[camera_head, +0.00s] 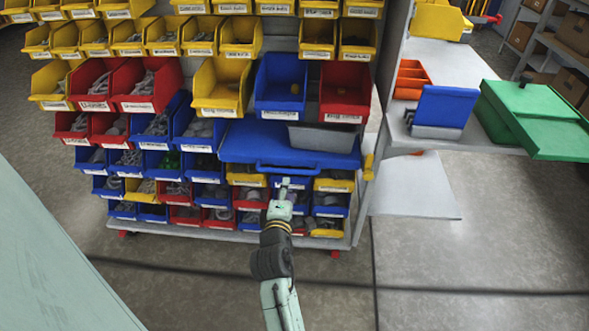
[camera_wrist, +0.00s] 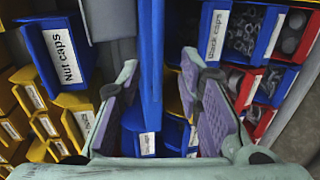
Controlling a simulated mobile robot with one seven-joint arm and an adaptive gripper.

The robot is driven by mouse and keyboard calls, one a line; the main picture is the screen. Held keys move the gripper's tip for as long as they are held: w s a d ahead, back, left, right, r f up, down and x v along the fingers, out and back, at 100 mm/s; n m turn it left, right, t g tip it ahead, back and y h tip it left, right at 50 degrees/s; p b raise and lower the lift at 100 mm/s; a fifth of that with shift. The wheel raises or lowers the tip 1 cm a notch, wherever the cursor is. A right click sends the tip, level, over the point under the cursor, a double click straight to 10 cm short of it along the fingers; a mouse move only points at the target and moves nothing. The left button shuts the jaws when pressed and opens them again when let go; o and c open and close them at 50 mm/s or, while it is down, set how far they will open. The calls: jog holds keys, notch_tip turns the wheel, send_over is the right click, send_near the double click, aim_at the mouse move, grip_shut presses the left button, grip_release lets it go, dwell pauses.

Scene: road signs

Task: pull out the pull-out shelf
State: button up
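The pull-out shelf (camera_head: 245,143) is a flat blue board with a blue handle along its front edge, set in the bin rack in the head view. In the wrist view its blue edge (camera_wrist: 151,60) stands upright, ahead of and between my fingers. My gripper (camera_head: 285,184) is just in front of the handle, near its middle. In the wrist view my gripper (camera_wrist: 160,68) is open, with purple-padded fingers apart on both sides. I see nothing held. Whether the fingers touch the handle cannot be told.
A grey bin (camera_head: 322,138) rests on the shelf's right part. Yellow, red and blue labelled bins surround the shelf above and below. A grey side table (camera_head: 470,137) with a green case (camera_head: 540,118) stands at right. The floor (camera_head: 480,260) in front is clear.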

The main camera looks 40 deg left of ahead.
aim_at(289, 171)
jog(key=b+x, duration=0.4)
jog(key=x, duration=0.6)
jog(key=shift+a+r, duration=0.1)
jog(key=shift+a, duration=0.1)
jog(key=shift+c, duration=0.2)
grip_shut()
